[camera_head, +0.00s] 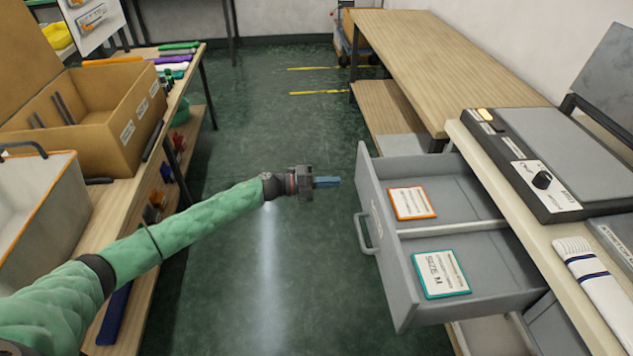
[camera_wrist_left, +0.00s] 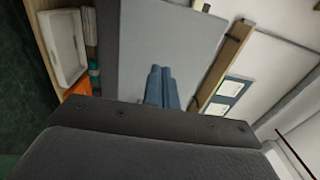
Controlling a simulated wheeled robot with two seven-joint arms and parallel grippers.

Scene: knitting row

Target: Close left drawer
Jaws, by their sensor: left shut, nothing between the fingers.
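The grey drawer (camera_head: 378,205) is pulled out from under the worktop at the right of the head view. Its front panel faces left and carries a grey bar handle (camera_head: 368,234). Inside, a divider separates an orange-edged card (camera_head: 411,202) from a teal-edged card (camera_head: 441,274). My left gripper (camera_head: 328,182) is shut and empty, its blue fingers pointing right towards the drawer front, with a gap between in the picture. In the left wrist view the fingers (camera_wrist_left: 161,88) show against a flat grey panel (camera_wrist_left: 170,40), probably the drawer front; contact cannot be told there. My right gripper is out of view.
A worktop (camera_head: 480,140) with a grey machine (camera_head: 540,165) and a folded white cloth (camera_head: 595,275) stands above the drawer. A wooden table (camera_head: 440,60) is behind. A bench with a cardboard box (camera_head: 137,115) lines the left. The green floor (camera_head: 300,290) between is clear.

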